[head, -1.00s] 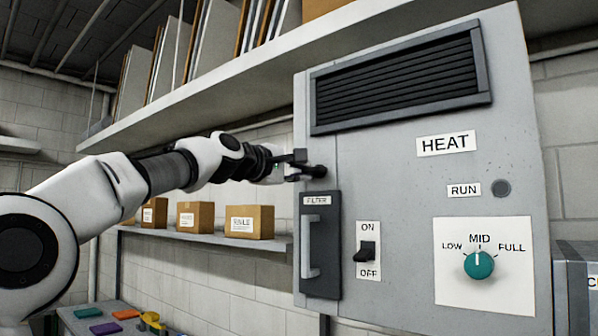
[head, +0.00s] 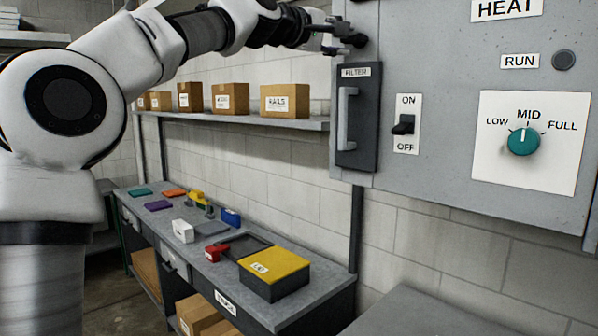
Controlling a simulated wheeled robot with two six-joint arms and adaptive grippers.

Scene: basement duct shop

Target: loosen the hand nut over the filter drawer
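The dark hand nut (head: 357,40) sits on the front of the grey heater cabinet, just above the filter drawer. The filter drawer (head: 370,122) is a dark upright panel labelled FILTER with a light grey handle, and it sits flush in the cabinet. My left gripper (head: 338,38) reaches in from the left with its dark fingertips right at the nut. A gap shows between the fingers, but I cannot tell whether they grip the nut or only stand around it. My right gripper is out of view.
The cabinet (head: 450,120) carries an ON/OFF switch (head: 404,125) and a teal knob (head: 523,141) set at MID. A wall shelf (head: 240,121) with cardboard boxes runs left of it. Below, a workbench (head: 300,310) holds a yellow-topped box (head: 273,270) and small coloured items.

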